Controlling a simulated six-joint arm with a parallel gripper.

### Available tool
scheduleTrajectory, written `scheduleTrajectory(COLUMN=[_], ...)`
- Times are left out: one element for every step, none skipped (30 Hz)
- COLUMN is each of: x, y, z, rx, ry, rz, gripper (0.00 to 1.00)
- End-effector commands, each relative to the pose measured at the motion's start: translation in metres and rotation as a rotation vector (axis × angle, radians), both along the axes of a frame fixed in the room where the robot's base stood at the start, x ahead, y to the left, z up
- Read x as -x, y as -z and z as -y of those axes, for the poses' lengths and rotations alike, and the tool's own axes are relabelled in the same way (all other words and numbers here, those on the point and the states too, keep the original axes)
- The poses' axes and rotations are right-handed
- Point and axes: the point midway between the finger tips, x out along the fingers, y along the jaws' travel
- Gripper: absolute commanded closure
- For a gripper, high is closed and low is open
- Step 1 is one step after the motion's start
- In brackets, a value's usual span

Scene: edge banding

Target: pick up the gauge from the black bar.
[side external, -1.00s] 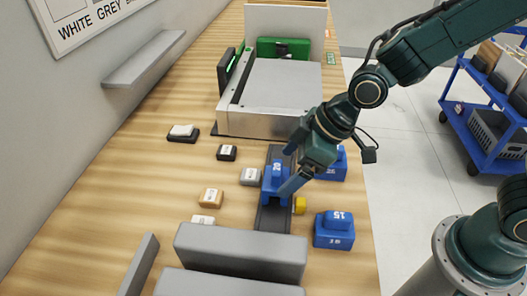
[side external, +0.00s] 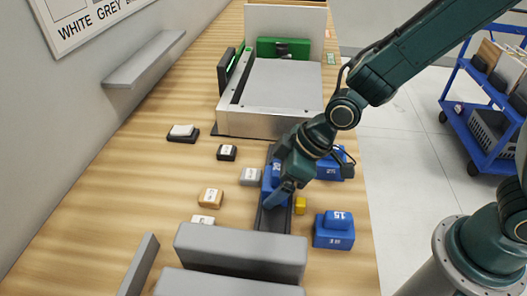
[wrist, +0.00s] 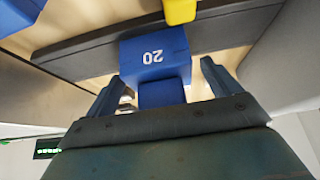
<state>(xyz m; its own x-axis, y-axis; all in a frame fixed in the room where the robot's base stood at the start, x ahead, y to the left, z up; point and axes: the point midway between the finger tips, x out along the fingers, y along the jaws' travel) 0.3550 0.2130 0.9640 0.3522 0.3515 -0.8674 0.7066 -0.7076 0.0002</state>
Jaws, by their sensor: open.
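In the wrist view my gripper (wrist: 161,75) is open, one finger on each side of the gauge's narrow upper step. Gaps show between the fingers and the block there, so it does not look gripped.
Blue blocks (side external: 334,230) and (side external: 330,168) stand right of the bar, with a small yellow piece (side external: 299,205) beside it. Several small labelled blocks (side external: 250,176) lie to the left. Grey blocks (side external: 240,252) are in front; a metal-sided fixture (side external: 275,90) is behind.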

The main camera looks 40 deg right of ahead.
Motion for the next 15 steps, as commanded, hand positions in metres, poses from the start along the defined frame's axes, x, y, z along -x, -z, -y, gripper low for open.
scheduleTrajectory(x=[-0.0003, -0.0003, -0.0003, -0.0002, -0.0002, -0.0002, -0.0001, -0.0001, -0.0001, -0.0001, -0.0001, -0.0001, 0.0000, 0.0000, 0.0000], y=[0.0002, 0.0002, 0.0002, 0.0002, 0.0002, 0.0002, 0.0001, 0.0001, 0.0001, 0.0001, 0.0001, 0.0001, 0.0000, 0.0000, 0.0000], z=[-0.0003, -0.0003, -0.0003, -0.0002, -0.0003, -0.0003, -0.0003, -0.0002, -0.0002, -0.0002, -0.0002, -0.0002, -0.0002, -0.0002, -0.0002], rx=[0.000, -0.001, -0.001, -0.001, -0.001, 0.000, 0.000, 0.000, 0.000, 0.000, 0.000, 0.000, 0.000, 0.000, 0.000], ry=[0.000, 0.000, 0.000, 0.000, 0.000, 0.000, 0.000, 0.000, 0.000, 0.000, 0.000, 0.000, 0.000, 0.000, 0.000], rz=[0.000, 0.001, 0.001, 0.001, 0.001, 0.000, 0.000, 0.000, 0.000, 0.000, 0.000, 0.000, 0.000, 0.000, 0.000], gripper=[0.11, 0.11, 0.11, 0.11, 0.11, 0.11, 0.11, 0.11, 0.11, 0.11, 0.11, 0.11, 0.11, 0.11, 0.17])
